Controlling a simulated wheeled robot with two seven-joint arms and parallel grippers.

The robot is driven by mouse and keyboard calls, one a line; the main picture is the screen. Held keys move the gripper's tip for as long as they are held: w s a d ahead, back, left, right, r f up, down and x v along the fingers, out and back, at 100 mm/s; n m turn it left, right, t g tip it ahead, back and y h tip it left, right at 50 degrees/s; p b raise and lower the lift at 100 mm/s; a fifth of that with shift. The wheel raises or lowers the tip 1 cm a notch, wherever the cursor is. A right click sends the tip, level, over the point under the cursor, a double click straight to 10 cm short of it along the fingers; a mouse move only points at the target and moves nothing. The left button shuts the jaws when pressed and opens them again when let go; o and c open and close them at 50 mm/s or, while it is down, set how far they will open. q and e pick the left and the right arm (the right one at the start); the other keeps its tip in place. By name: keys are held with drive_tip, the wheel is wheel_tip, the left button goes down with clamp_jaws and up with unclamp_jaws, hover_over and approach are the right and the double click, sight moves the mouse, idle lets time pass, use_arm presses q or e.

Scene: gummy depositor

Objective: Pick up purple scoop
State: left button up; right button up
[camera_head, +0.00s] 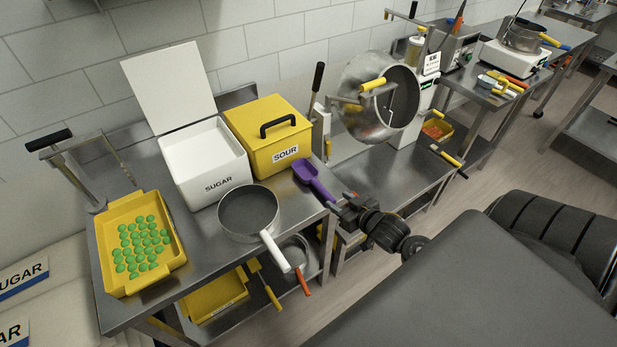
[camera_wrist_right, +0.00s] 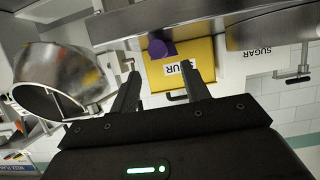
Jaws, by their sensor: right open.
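The purple scoop (camera_head: 311,178) lies at the right front edge of the steel table (camera_head: 190,275), in front of the yellow SOUR box, its handle pointing toward my right gripper. My right gripper (camera_head: 343,210) is open at the handle end of the scoop, just off the table edge. In the right wrist view part of the scoop (camera_wrist_right: 158,47) shows as a purple patch beyond and between the open fingertips (camera_wrist_right: 160,82) of my right gripper. I cannot tell whether they touch. My left gripper is not in view.
The yellow SOUR box (camera_head: 268,138) and white SUGAR box (camera_head: 204,165) stand behind. A pan (camera_head: 248,211) with a white handle sits left of the scoop. A yellow tray (camera_head: 118,218) holds green gummies. A large metal drum (camera_head: 378,95) stands right of the table.

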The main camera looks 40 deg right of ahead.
sight(328, 195)
drive_tip(key=x, duration=0.4)
drive_tip(key=shift+w+p, duration=0.15)
drive_tip(key=shift+p, duration=0.35)
drive_tip(key=p+x, duration=0.1)
drive_tip(key=x, duration=0.3)
drive_tip(key=shift+w+f+p, duration=0.1)
drive_tip(key=shift+p, duration=0.25)
drive_tip(key=shift+w+f, duration=0.2)
drive_tip(key=shift+s, duration=0.1)
drive_tip(key=shift+c, duration=0.2)
clamp_jaws()
